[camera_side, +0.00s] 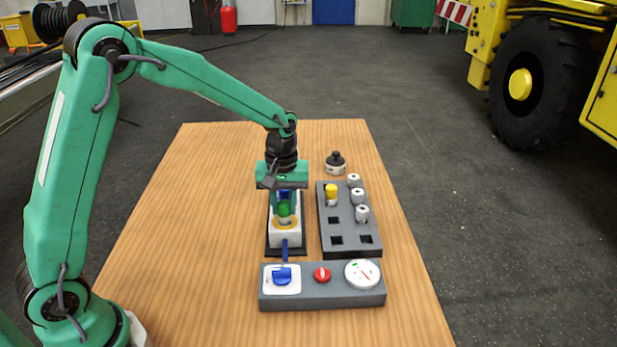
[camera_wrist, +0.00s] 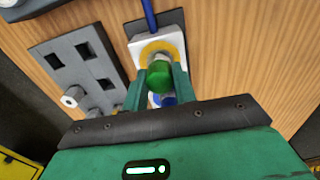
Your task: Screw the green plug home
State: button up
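The green plug (camera_side: 284,209) stands upright at the yellow ring (camera_side: 285,222) on top of the white block (camera_side: 286,236), which sits on a dark base plate. In the wrist view the green plug (camera_wrist: 160,76) is in front of the ring. My gripper (camera_side: 284,203) points down over the block. The wrist view shows its two fingers (camera_wrist: 161,82) on either side of the plug, closed against its sides. A blue part (camera_wrist: 166,101) shows just behind the plug. The plug's lower end and any thread are hidden.
A grey rack (camera_side: 335,224) to the right holds a yellow-topped plug (camera_side: 331,192), several pale fittings (camera_side: 362,213) and empty square holes. A black-topped piece (camera_side: 335,162) stands behind it. A grey panel (camera_side: 325,296) in front carries a blue knob, red button and gauge (camera_side: 362,273). The table's left is clear.

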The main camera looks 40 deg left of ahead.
grip_shut()
jog(key=shift+m, duration=2.9)
jog(key=m, duration=0.6)
jog(key=shift+f, duration=0.1)
jog(key=shift+m, duration=0.3)
jog(key=m, duration=1.1)
jog(key=shift+f+m, duration=0.1)
jog(key=shift+m, duration=0.2)
